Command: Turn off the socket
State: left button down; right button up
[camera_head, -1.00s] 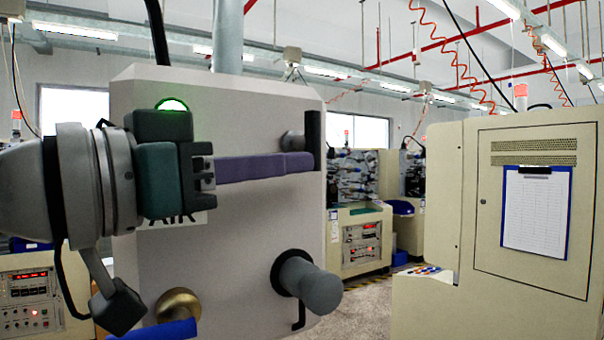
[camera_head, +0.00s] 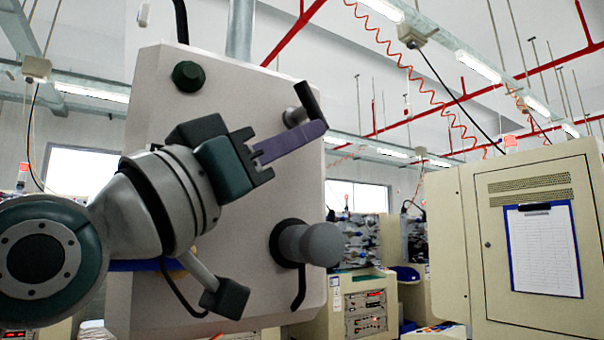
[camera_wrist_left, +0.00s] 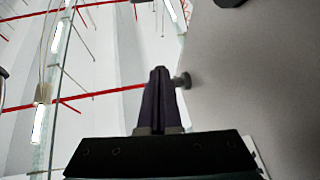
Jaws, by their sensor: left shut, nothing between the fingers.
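The socket is a pale grey box (camera_head: 230,255) with a stubby grey plug (camera_head: 312,243) on its front. A dark green, unlit lamp (camera_head: 188,76) sits near its top left. A black lever (camera_head: 308,101) at the upper right stands tilted, its top leaning left. My left gripper (camera_head: 322,128) is shut and empty. Its purple fingertips overlap the lever's lower end in the head view; I cannot tell whether they touch. In the left wrist view, the fingers (camera_wrist_left: 159,82) point along the box face (camera_wrist_left: 260,90), beside a small grey knob (camera_wrist_left: 183,80). My right gripper is out of view.
A beige cabinet (camera_head: 463,225) with a clipboard (camera_head: 542,250) stands to the right. Machines with red displays (camera_head: 366,310) stand behind, between box and cabinet. A pipe (camera_head: 240,28) rises from the box top. The room above is mostly open.

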pick_arm(q)
jog(key=shift+w+d+f, duration=0.1)
jog(key=shift+w+d, duration=0.4)
jog(key=shift+d, duration=0.15)
jog(key=shift+w+d, duration=0.45)
jog(key=shift+d, duration=0.2)
dwell(1.0)
jog(key=shift+s+a+f+b, duration=0.2)
jog(key=shift+f+b, duration=0.05)
jog(key=shift+b, duration=0.05)
jog(key=v, duration=0.2)
jog(key=shift+s+a+f, duration=0.1)
jog(key=shift+s+a, duration=0.2)
jog(key=s+a, duration=0.7)
jog(key=s, duration=0.1)
jog(key=shift+s+a, duration=0.2)
jog(key=shift+s, duration=0.15)
